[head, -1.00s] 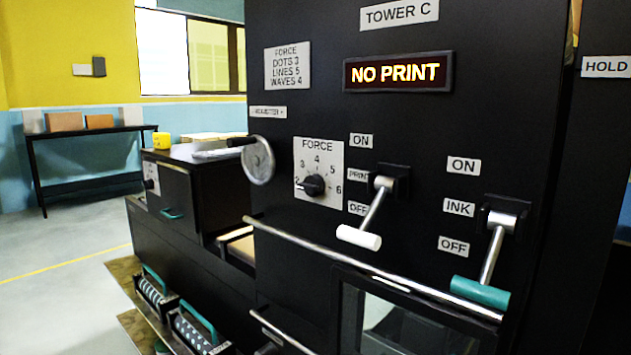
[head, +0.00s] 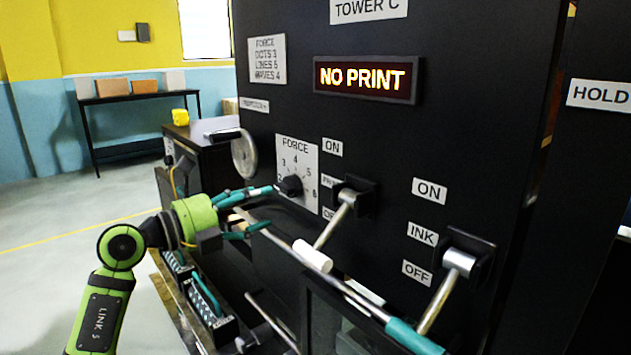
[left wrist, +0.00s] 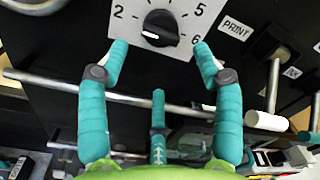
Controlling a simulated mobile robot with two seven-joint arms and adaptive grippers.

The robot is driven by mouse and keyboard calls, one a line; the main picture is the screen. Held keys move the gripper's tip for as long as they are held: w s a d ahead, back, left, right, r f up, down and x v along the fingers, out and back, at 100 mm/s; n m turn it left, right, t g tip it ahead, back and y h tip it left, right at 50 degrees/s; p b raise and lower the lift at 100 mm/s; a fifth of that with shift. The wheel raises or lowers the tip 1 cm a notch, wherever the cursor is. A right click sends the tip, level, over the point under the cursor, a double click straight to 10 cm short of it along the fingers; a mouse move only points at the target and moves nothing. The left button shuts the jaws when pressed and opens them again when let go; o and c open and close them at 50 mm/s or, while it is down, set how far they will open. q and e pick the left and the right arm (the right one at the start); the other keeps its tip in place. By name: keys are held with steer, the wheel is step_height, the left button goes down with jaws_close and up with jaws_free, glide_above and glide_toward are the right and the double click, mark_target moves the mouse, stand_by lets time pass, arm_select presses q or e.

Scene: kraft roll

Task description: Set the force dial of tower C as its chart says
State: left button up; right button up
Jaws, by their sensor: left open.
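Tower C's force dial is a black knob (head: 291,186) on a white plate (head: 304,152) numbered up to 6. In the left wrist view the knob (left wrist: 160,27) has a white mark pointing left, near the 2. The chart (head: 267,60) above reads dots 3, lines 5, waves 4. My left gripper (head: 268,207) is open and empty, just in front of and below the dial. In the left wrist view its two upper fingertips (left wrist: 160,47) stand either side of the knob, slightly below it and apart from it. My right gripper is out of view.
A display (head: 365,79) reads NO PRINT. A white-handled print lever (head: 335,228) and a teal-handled ink lever (head: 440,290) stand right of the dial. A metal rail crosses below it. A handwheel (head: 244,157) is on the left. Roller cassettes (head: 205,297) sit low.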

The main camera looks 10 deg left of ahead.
mark_target(280, 186)
arm_select(q)
steer(key=shift+y, duration=0.3)
steer(key=w+d+p, duration=0.1)
steer(key=w+d+r+p, duration=0.1)
steer(key=w, duration=0.1)
steer(key=w+d+p, duration=0.1)
steer(key=shift+w+d+r, duration=0.1)
steer(key=shift+w+r, duration=0.25)
steer(key=shift+r, duration=0.05)
steer(key=shift+w+d+f, duration=0.1)
steer(key=shift+w+d, duration=0.05)
steer(key=shift+w, duration=0.05)
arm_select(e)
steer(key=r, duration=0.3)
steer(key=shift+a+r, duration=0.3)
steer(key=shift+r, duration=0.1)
arm_select(q)
steer(key=c, duration=1.1)
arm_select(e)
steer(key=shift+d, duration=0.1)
